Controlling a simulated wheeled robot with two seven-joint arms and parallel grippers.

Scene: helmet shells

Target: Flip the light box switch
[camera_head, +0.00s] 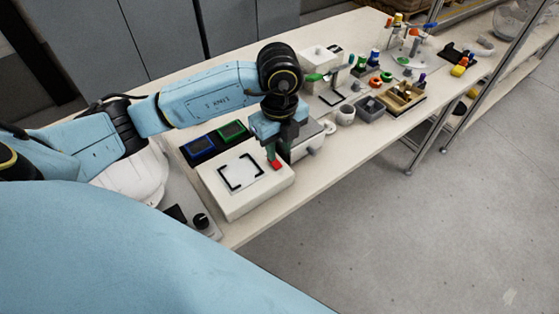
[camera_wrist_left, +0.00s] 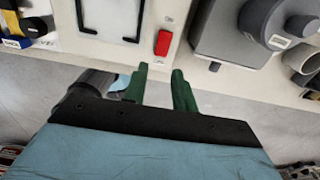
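The light box (camera_head: 230,203) is a white box near the front edge of the table, with a black-cornered panel on top. Its red rocker switch (camera_head: 277,165) is at the panel's right end. In the left wrist view the red switch (camera_wrist_left: 163,43) lies just beyond the fingertips, roughly between them. My left gripper (camera_head: 273,152) hangs pointing down over the switch end of the box. Its green fingers (camera_wrist_left: 159,70) are apart with nothing between them. I cannot tell whether a finger touches the switch. My right gripper is not in view.
A grey device (camera_wrist_left: 228,30) stands close right of the switch. Blue-rimmed and green-rimmed trays (camera_head: 198,147) lie behind the box. A white helmet shell (camera_head: 135,178) and a black knob (camera_head: 201,221) are to the left. Cups, bins and tools crowd the table farther right.

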